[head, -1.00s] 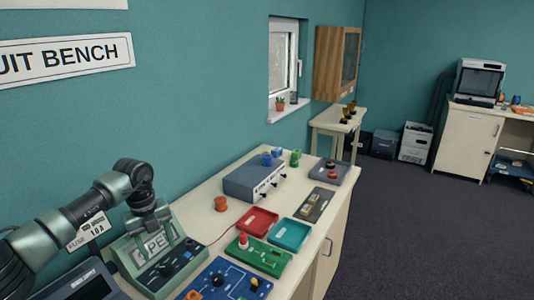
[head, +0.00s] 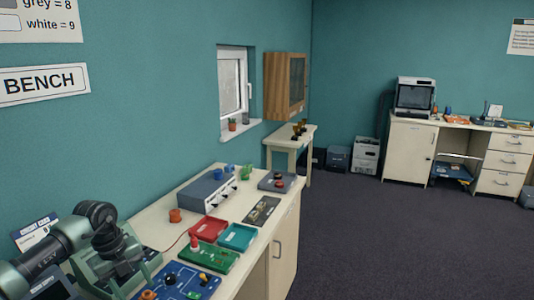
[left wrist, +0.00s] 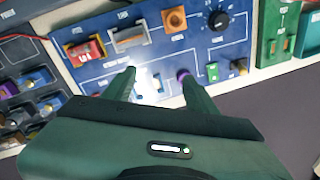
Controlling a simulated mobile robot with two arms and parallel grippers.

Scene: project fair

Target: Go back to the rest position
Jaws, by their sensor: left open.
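A small pale part on the board shows between the fingertips. I cannot tell whether the fingers touch it. The blue board also shows in the head view (head: 205,284). My right gripper is not in view.
The dark floor (head: 400,240) to the right is clear.

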